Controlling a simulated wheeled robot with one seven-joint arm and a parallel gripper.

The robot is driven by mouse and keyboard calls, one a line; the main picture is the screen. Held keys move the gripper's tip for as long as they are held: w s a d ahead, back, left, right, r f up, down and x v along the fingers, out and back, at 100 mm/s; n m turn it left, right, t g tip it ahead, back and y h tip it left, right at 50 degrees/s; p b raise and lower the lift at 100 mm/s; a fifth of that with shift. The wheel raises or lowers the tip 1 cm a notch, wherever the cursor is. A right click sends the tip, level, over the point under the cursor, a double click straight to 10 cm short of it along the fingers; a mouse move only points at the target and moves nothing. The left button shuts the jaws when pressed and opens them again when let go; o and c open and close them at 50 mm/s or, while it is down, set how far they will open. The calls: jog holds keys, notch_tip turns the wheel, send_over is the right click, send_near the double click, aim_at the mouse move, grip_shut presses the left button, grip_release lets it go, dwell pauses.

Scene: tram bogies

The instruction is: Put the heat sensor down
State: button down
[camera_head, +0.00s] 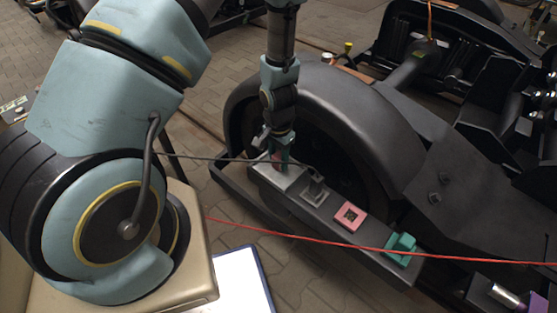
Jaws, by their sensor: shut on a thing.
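My gripper (280,157) points down at the far left end of a dark beam (380,262) beside the wheel. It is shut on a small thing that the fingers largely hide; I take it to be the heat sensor. Its shape and colour are hard to make out. The fingers are just above or at a light grey block (288,180) on the beam; I cannot tell whether the held thing touches it.
Along the beam stand a grey upright fitting (315,190), a pink square with a dark pattern (349,216) and a teal holder (401,247). A red cable (300,237) and a dark cable (215,158) cross the view. A purple-ended cylinder (508,297) lies at lower right.

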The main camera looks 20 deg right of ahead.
aim_at(278, 156)
jog(key=shift+c, duration=2.2)
grip_release()
notch_tip(278, 156, up, 12)
jog(key=p, duration=0.3)
jog(key=a+r+n, duration=0.5)
jog(key=a+r, duration=0.4)
jog(key=a, duration=0.3)
jog(key=w+a+r+n+t, duration=0.1)
jog(key=a+r+n, duration=0.5)
jog(key=a+r, duration=0.3)
jog(key=a, duration=0.4)
jog(key=shift+a+r+t, duration=0.2)
jog(key=shift+r+t, duration=0.1)
jog(key=shift+r, duration=0.1)
jog(key=shift+w, duration=0.15)
